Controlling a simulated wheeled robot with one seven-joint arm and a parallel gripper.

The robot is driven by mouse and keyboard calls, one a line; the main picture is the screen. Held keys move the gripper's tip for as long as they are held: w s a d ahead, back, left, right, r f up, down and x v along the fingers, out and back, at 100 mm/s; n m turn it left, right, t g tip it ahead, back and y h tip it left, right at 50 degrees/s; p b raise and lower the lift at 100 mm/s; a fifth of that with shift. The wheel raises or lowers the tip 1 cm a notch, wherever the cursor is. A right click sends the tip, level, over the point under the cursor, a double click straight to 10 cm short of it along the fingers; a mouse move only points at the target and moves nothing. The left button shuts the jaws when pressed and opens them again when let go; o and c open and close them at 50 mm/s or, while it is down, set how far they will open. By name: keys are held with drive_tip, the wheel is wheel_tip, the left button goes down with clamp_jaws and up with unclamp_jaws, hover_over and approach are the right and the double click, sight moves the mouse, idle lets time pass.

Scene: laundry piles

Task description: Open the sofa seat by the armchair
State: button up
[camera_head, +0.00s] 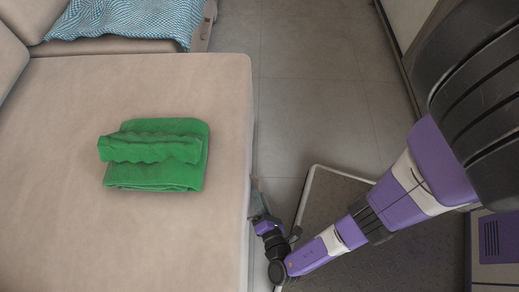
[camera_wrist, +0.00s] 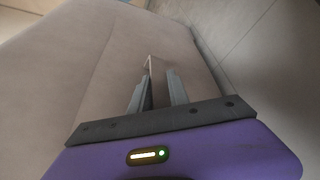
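The beige sofa seat (camera_head: 180,240) fills the left of the head view, lying flat. A folded green cloth (camera_head: 155,155) lies on top of it. My gripper (camera_head: 256,195) is low against the seat's right side. In the wrist view my gripper (camera_wrist: 157,92) has its two grey fingers apart, pointing along the sofa's side (camera_wrist: 95,45). A small thin tab (camera_wrist: 149,66) stands out from the side, just beyond and between the fingertips. I cannot tell whether the fingers touch it.
Another beige seat (camera_head: 110,46) with a blue-and-white patterned cloth (camera_head: 140,18) is at the upper left. Tiled floor (camera_head: 310,100) to the right is clear. A grey mat-like surface with a pale rim (camera_head: 325,172) lies under my arm. A wall edge runs along the upper right.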

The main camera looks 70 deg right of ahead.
drive_tip(key=shift+a, duration=0.1)
drive_tip(key=v, duration=0.7)
drive_tip(key=shift+s+a+p, duration=0.2)
drive_tip(key=shift+s+p, duration=0.05)
drive_tip(key=shift+p, duration=0.1)
drive_tip(key=shift+r, duration=0.15)
